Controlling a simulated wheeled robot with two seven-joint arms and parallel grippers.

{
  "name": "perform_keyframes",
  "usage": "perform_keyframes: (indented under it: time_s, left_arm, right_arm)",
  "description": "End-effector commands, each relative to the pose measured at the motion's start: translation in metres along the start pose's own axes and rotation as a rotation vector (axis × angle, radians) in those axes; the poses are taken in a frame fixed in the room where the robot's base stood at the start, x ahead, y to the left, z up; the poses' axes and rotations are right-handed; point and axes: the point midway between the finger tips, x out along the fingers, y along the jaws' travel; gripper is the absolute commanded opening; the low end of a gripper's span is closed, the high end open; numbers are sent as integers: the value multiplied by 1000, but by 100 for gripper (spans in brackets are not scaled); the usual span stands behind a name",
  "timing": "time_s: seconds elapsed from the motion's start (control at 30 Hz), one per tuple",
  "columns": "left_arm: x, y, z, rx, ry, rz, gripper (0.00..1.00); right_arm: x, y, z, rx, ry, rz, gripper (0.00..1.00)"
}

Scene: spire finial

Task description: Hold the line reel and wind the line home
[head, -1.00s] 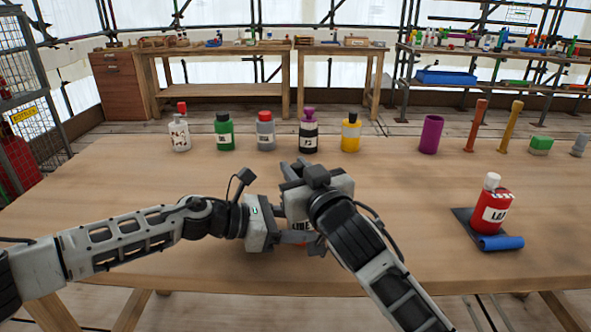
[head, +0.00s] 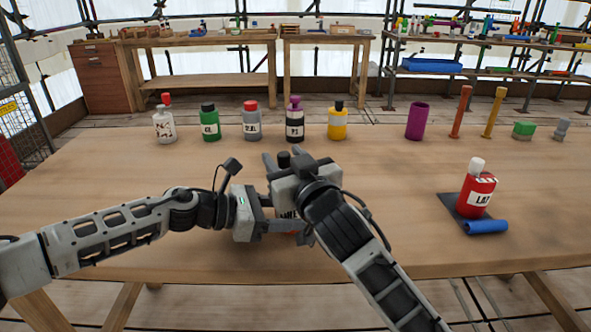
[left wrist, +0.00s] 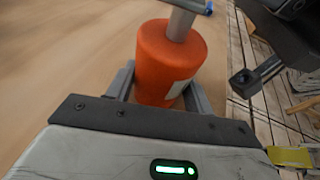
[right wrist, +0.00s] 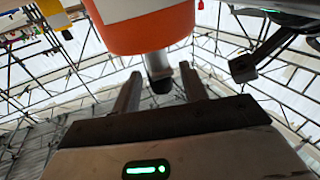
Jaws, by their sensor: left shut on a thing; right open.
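The line reel is an orange cylinder (left wrist: 170,58) with a pale label, seen upright in the left wrist view. It also shows in the right wrist view (right wrist: 150,30). My left gripper (left wrist: 160,92) is shut on its sides. In the head view the reel is mostly hidden by my left gripper (head: 280,215) and right gripper (head: 283,158). A grey post with a black knob (right wrist: 161,82) sticks out from the reel. My right gripper (right wrist: 160,85) is open, its two fingers on either side of the knob with gaps showing.
A red bottle (head: 478,192) stands on a dark mat (head: 447,201) beside a blue roll (head: 486,227) at the right. Several bottles line the table's back, with a purple cup (head: 417,121) and orange (head: 460,112) and yellow posts (head: 494,113). The table's left is clear.

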Motion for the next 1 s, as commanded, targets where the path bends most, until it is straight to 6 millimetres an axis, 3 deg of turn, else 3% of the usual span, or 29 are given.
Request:
perform_keyframes:
  time_s: [0.5,0.7,1.0]
  left_arm:
    - [0,0,0,0,1,1,39]
    - [0,0,0,0,0,1,39]
    - [0,0,0,0,0,1,39]
  right_arm:
    - [-98,0,1,1,-2,1,43]
    - [-114,1,0,-1,-1,1,43]
    - [-115,1,0,-1,0,1,43]
